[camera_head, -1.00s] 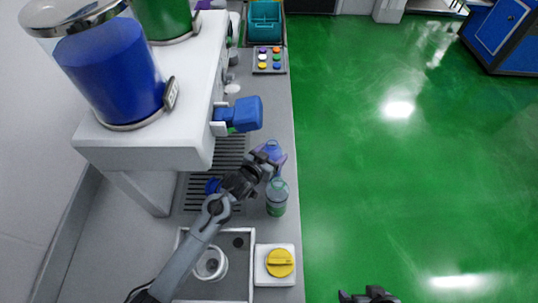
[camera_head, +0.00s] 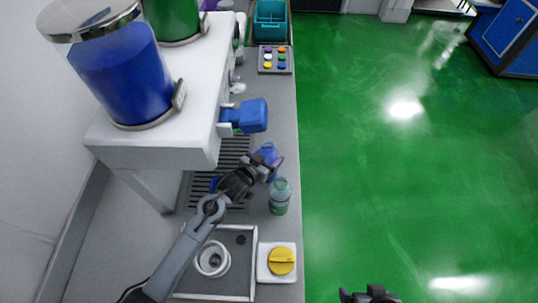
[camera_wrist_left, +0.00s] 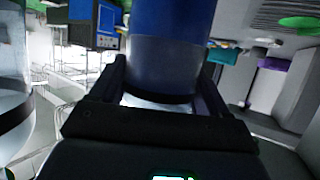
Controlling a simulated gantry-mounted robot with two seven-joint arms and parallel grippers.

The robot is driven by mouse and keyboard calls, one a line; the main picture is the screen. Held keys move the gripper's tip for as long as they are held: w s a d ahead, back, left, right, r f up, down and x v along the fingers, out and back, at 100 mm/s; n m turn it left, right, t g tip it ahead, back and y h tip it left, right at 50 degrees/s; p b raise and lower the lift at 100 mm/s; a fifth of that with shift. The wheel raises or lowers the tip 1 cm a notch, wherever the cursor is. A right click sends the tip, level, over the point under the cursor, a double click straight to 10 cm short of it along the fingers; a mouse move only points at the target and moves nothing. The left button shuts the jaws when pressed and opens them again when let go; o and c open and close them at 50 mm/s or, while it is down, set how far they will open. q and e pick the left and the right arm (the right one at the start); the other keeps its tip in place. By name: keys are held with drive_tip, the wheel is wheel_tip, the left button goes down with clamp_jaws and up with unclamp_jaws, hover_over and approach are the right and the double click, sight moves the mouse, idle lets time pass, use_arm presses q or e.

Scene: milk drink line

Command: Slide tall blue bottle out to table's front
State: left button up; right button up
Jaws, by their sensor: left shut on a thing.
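The blue bottle (camera_head: 269,153) stands near the table's front edge in the head view, just beyond a green-tinted bottle (camera_head: 279,197). My left gripper (camera_head: 264,168) is at its near side and is shut on it. In the left wrist view the blue bottle (camera_wrist_left: 170,45) fills the space between the two fingers. The gripper hides part of the bottle in the head view. My right gripper (camera_head: 370,295) shows only in part at the bottom edge, off the table; its jaws are unclear.
The white dispenser (camera_head: 165,150) with a blue tank (camera_head: 120,75) stands at left; its blue tap (camera_head: 250,116) juts out above the table. A grey tray with a white ring (camera_head: 212,258) and a yellow knob (camera_head: 282,261) lie nearer. Green floor is open at right.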

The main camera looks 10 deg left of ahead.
use_arm(q)
drive_tip(key=shift+r, duration=0.1)
drive_tip(key=o, duration=1.5)
drive_tip(key=shift+c, duration=0.2)
drive_tip(key=shift+s, duration=0.1)
drive_tip(key=shift+s+a, duration=0.15)
drive_tip(key=shift+s, duration=0.1)
drive_tip(key=f+p+v, duration=0.2)
drive_tip(key=p+v, duration=0.2)
drive_tip(key=v, duration=1.2)
drive_tip(key=shift+s+a+p, duration=0.25)
drive_tip(key=shift+s+p, duration=0.1)
drive_tip(key=shift+s, duration=0.25)
